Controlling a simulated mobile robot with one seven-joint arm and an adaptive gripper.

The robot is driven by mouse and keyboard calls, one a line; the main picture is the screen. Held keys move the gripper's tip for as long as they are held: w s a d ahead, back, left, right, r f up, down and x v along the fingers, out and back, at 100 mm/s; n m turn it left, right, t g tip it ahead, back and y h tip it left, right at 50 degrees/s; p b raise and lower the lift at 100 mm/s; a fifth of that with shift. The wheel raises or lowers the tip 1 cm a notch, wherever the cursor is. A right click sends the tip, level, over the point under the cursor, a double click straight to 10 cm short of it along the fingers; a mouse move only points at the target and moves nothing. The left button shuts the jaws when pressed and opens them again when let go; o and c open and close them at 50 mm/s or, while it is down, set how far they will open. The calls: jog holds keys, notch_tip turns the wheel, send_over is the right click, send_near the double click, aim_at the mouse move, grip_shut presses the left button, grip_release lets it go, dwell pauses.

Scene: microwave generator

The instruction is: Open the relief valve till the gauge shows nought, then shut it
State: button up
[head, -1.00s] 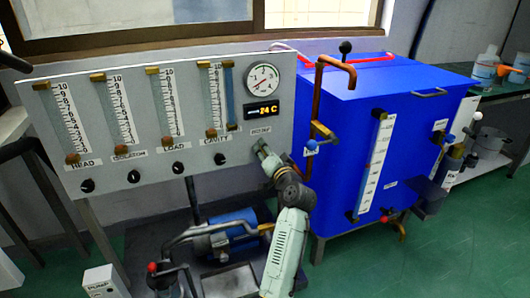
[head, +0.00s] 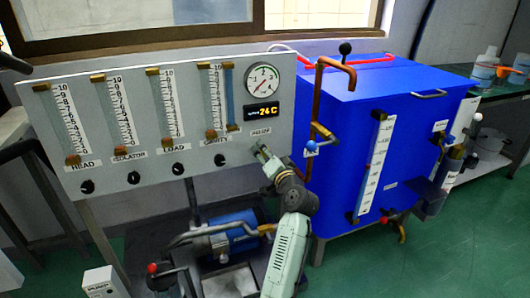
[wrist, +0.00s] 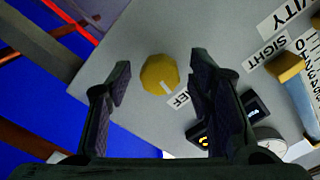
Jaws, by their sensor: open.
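The relief valve is a yellow faceted knob (wrist: 160,74) with a pale pointer line on the grey panel. Its label, partly hidden, ends in "EF". My gripper (wrist: 158,82) is open, with one finger on each side of the knob in the picture and a gap at both sides; whether either finger touches is not shown. In the head view my gripper (head: 262,152) is at the panel's lower right and hides the knob. The round white gauge (head: 263,80) is above it; its needle is too small to read surely. The gauge also shows partly in the wrist view (wrist: 268,140).
A display reading 24 C (head: 261,112) sits below the gauge. Several flow tubes (head: 168,104) and black knobs (head: 178,170) fill the panel to the left. A copper pipe (head: 320,95) and a blue tank (head: 405,90) stand close at the right.

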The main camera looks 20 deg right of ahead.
jog(key=s, duration=0.6)
jog(key=shift+s+d, duration=0.15)
jog(key=shift+s, duration=0.05)
